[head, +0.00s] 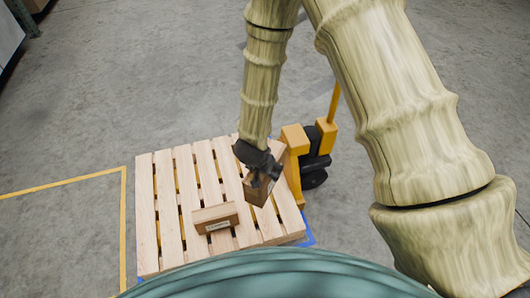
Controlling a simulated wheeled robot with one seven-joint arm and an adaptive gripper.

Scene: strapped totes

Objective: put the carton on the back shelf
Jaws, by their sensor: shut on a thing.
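My gripper (263,178) reaches down over the right part of the pallet. It is shut on a brown carton (256,194), which looks tilted. The dark fingers hide part of the carton. I cannot tell whether the carton's lower edge touches the slats. No back shelf can be made out for certain; only a green upright (24,18) shows at the top left corner.
A wooden pallet (157,212) lies on the concrete floor, with another brown box (215,217) on it. A yellow and black pallet jack (309,150) stands at its far right side. Yellow floor lines (123,215) run at the left. The floor beyond is clear.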

